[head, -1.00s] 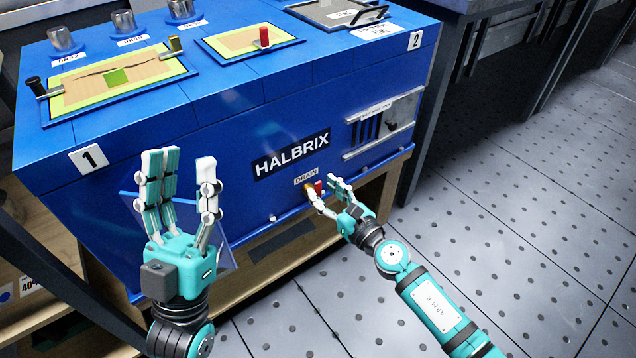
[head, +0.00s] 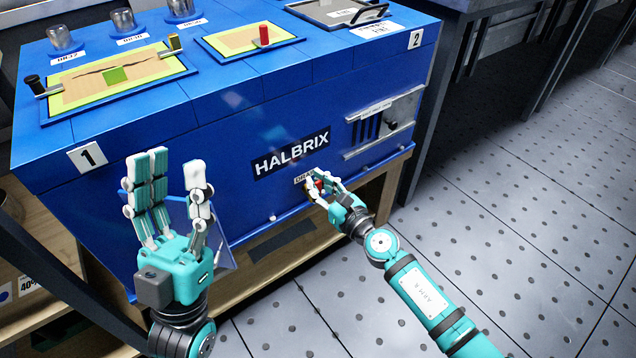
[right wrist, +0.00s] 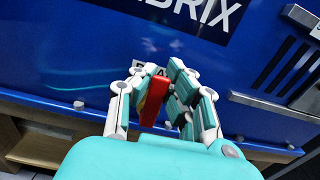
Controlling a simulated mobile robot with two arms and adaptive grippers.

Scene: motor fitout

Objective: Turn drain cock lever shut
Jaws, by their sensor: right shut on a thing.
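The red drain cock lever (head: 319,184) is on the lower front of the blue HALBRIX machine, just under the DRAIN label, which is partly covered. My right gripper (head: 322,180) is shut on it. In the right wrist view the red lever (right wrist: 154,101) stands nearly upright, tilted a little, between the fingers of my right gripper (right wrist: 155,85). The cock body behind it is mostly hidden by the fingers. My left gripper (head: 172,170) is open and empty, fingers up, in front of the machine's left part.
The blue machine front (head: 235,150) fills the middle. A vent and a slide latch (head: 385,122) are to the right of the HALBRIX plate (head: 291,155). A wooden bench frame (head: 390,185) is below. The floor at right is clear.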

